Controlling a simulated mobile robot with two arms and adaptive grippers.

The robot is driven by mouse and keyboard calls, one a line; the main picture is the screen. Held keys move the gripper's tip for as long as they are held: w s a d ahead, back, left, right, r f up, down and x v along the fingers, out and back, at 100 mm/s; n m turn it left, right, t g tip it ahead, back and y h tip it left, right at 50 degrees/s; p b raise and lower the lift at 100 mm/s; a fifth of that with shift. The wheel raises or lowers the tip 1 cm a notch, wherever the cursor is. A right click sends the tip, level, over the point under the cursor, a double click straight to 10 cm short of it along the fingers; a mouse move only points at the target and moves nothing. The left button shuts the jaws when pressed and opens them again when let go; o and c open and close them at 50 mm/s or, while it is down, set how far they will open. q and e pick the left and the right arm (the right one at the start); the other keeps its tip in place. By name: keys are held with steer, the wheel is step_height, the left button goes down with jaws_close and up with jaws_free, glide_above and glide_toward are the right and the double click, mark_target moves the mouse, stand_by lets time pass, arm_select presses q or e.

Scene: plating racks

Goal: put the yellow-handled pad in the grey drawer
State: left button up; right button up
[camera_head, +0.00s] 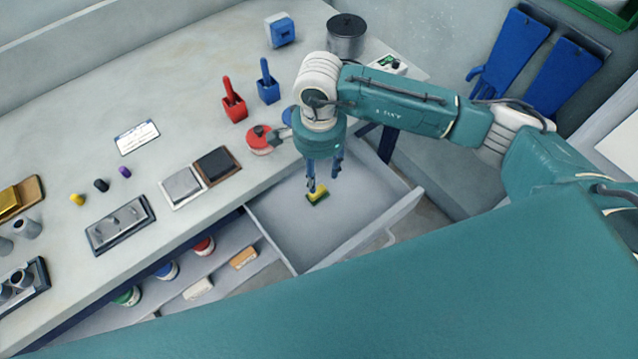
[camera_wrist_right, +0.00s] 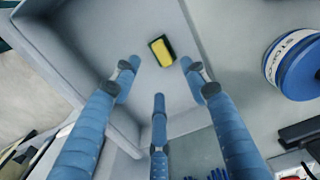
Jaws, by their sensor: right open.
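The yellow-handled pad (camera_head: 317,197) has a yellow top and a dark green edge. It appears to lie on the floor of the open grey drawer (camera_head: 283,222), below my right gripper (camera_head: 324,180). In the right wrist view the pad (camera_wrist_right: 161,50) shows beyond the spread fingers of my right gripper (camera_wrist_right: 160,88), with nothing between them. My right gripper is open and points down into the drawer. The fingers look apart from the pad. My left gripper is not in view.
The workbench (camera_head: 175,75) borders the drawer. A shelf under the bench holds several jars and an orange block (camera_head: 243,258). Much of the drawer floor is clear.

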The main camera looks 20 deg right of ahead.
steer(key=shift+r, duration=1.9)
